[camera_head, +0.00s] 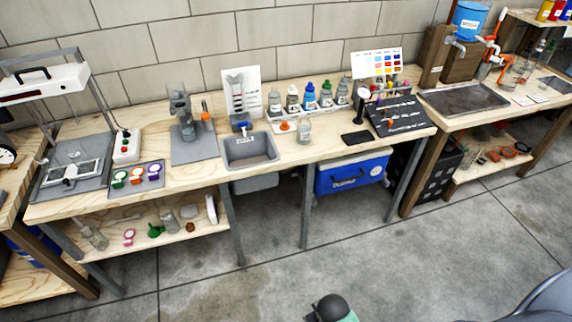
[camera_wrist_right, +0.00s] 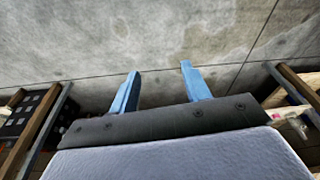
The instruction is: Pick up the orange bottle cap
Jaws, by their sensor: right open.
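A small orange cap (camera_head: 284,126) lies on the wooden workbench, right of the grey sink and just left of a clear bottle (camera_head: 304,131). It is small in the head view, and I cannot make out its shape well. A second orange part (camera_head: 207,116) shows on the apparatus left of the sink. My left gripper is in neither view.
Several bottles stand in a row (camera_head: 309,98) behind the cap. A sink (camera_head: 249,148), a black pad (camera_head: 356,138) and a dark sloped board (camera_head: 398,114) are nearby. A blue cooler (camera_head: 352,173) sits beneath. Concrete floor (camera_head: 240,285) in front is mostly clear.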

